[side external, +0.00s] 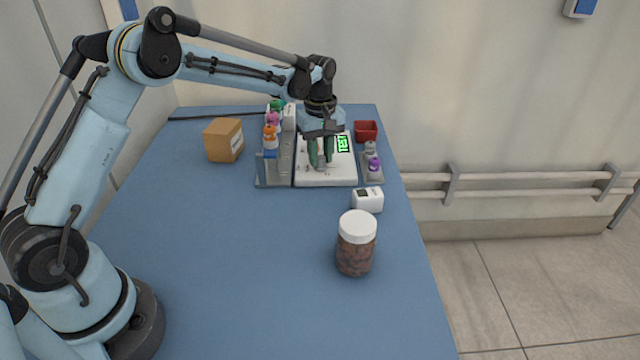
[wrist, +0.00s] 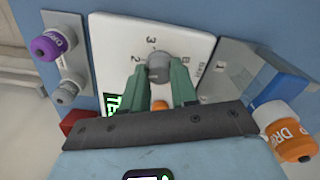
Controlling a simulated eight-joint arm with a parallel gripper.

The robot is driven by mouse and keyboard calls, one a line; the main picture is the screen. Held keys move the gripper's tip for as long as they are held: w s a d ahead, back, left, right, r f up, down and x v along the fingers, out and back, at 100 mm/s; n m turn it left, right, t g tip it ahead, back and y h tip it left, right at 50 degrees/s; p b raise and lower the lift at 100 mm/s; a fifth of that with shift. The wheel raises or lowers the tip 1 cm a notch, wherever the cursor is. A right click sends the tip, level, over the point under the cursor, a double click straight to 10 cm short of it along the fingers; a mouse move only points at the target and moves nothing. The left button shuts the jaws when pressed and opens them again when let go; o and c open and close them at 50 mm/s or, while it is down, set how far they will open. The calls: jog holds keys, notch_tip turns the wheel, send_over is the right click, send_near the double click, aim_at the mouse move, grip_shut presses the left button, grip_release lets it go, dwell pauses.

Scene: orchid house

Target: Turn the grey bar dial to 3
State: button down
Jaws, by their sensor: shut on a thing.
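The grey dial (wrist: 159,67) sits on a white panel (wrist: 112,28) in the wrist view. A 3 is printed on the panel just beyond the dial, with other small marks around it. My gripper (wrist: 158,72) has its two green fingers shut on the dial, one on each side. In the side external view my gripper (side external: 321,160) reaches down onto the white panel (side external: 340,179), and the grey dial (side external: 321,166) shows small between the fingertips. I cannot tell which mark the dial points at. A green lit display (side external: 343,144) is on the panel.
A rack with coloured-cap bottles (side external: 271,133) stands left of the panel. A red bin (side external: 366,131) and a purple-capped bottle (side external: 374,164) are to its right. A white device (side external: 367,200) and a brown jar (side external: 356,245) stand nearer. A cardboard box (side external: 223,140) is at left.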

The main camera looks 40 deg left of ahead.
aim_at(320, 157)
jog(key=m, duration=1.3)
dwell(0.6)
jog(key=c, duration=0.9)
grip_release()
jog(key=shift+r, duration=0.15)
notch_tip(320, 157, up, 12)
jog(key=shift+f, duration=0.1)
